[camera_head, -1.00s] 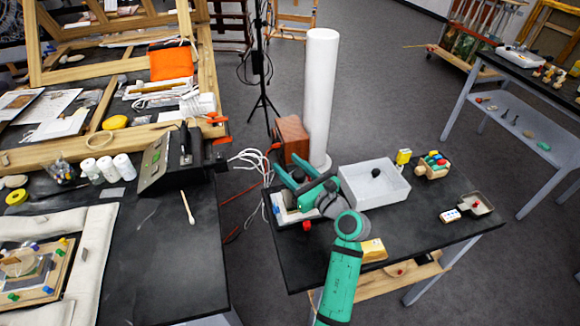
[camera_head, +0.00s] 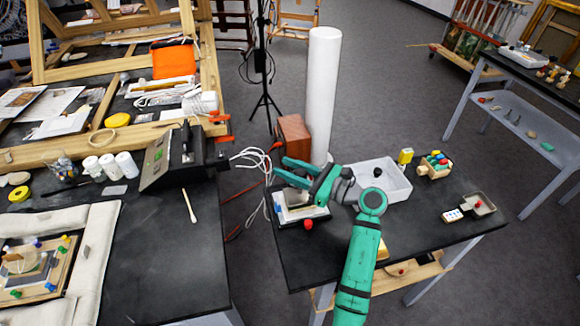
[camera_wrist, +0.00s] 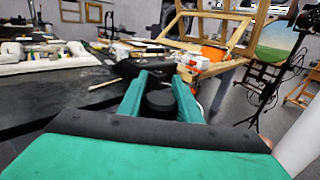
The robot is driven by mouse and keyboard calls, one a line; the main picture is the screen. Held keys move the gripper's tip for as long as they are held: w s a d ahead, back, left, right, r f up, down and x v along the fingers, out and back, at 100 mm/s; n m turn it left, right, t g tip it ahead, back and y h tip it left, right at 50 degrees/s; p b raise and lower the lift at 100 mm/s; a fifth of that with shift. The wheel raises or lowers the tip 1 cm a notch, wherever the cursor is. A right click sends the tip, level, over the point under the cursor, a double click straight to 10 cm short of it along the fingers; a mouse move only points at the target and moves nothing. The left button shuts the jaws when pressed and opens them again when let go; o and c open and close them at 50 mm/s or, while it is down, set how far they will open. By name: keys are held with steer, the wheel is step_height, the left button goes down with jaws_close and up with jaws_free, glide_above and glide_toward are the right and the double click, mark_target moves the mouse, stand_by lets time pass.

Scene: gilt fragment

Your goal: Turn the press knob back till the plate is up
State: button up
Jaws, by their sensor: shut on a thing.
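The small press (camera_head: 290,217) stands at the left end of the right-hand black table, with a pale plate and dark base. A red ball-like part (camera_head: 308,224) sits at its front edge. My green gripper (camera_head: 282,168) is above the press, its fingers pointing left. In the wrist view, its two fingers (camera_wrist: 161,80) are shut on a dark round knob (camera_wrist: 160,101), one on each side. I cannot tell how high the plate stands.
A white tray (camera_head: 400,188) lies right of my gripper, holding a dark lump. A white column (camera_head: 322,90) and a brown box (camera_head: 292,138) stand just behind the press. Cables (camera_head: 250,158) hang in the gap between the tables. The table's right front is mostly clear.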

steer(key=n+g, duration=0.2)
steer(key=s+n+g+y, duration=0.1)
steer(key=g, duration=0.2)
steer(key=n+g, duration=0.2)
steer(key=g, duration=0.1)
steer(key=shift+s+a+n+y, duration=0.2)
steer(key=shift+s+n+y, duration=0.1)
steer(key=shift+s+y, duration=0.1)
steer(key=shift+s+d+n+g+h, duration=0.1)
steer(key=shift+s+n+g+h, duration=0.2)
steer(key=shift+n+g, duration=0.7)
steer(key=shift+s+d+n+g+h, duration=0.1)
steer(key=shift+s+n+g+h, duration=0.35)
steer(key=shift+g, duration=1.1)
steer(key=shift+s+n+g+h, duration=0.15)
steer(key=shift+n+g, duration=0.7)
steer(key=shift+g, duration=0.4)
steer(key=shift+s+f+n+g, duration=0.1)
steer(key=shift+n+g, duration=0.2)
steer(key=o, duration=1)
steer(key=shift+o, duration=0.2)
